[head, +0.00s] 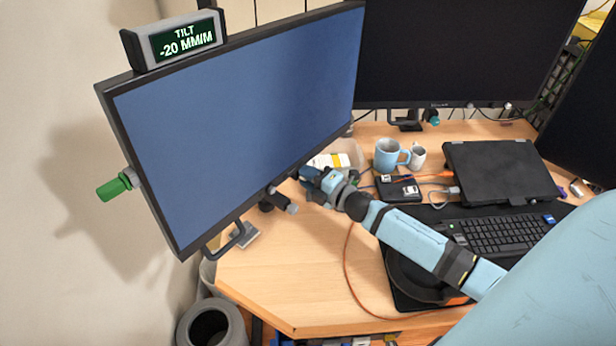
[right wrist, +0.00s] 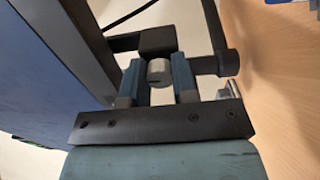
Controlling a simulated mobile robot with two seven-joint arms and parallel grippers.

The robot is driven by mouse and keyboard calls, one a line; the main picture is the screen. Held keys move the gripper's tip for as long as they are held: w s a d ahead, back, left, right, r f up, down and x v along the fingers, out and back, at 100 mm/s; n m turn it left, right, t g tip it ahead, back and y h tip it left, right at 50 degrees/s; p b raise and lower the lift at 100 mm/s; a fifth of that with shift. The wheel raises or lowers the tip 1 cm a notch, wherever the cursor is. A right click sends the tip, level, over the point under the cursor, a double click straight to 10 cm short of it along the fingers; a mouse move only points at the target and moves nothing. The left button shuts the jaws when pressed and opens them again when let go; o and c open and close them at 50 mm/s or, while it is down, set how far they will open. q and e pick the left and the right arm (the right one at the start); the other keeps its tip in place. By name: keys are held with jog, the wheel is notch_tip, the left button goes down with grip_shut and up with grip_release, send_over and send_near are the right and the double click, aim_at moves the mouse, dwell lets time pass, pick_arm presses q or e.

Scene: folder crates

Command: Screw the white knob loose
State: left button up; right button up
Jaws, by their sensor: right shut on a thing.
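The white knob (right wrist: 158,72) is a short pale cylinder in the right wrist view, in front of a black block (right wrist: 157,42) by the monitor's edge. My right gripper (right wrist: 158,80) is shut on it, one blue finger on each side. In the head view my right gripper (head: 309,175) is by the lower right edge of the tilted blue-screened monitor (head: 235,110); I cannot make out the white knob there. A display (head: 180,42) on top of the monitor reads TILT -20 MM/M. My left gripper is not in view.
A green knob (head: 113,187) sticks out from the monitor's left side. A dark handle (head: 281,200) juts below its lower edge. The front left desk (head: 290,285) is mostly clear.

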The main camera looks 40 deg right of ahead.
jog(key=o, duration=0.9)
jog(key=shift+s, duration=0.15)
jog(key=v, duration=1.3)
jog(key=shift+s+b, duration=0.3)
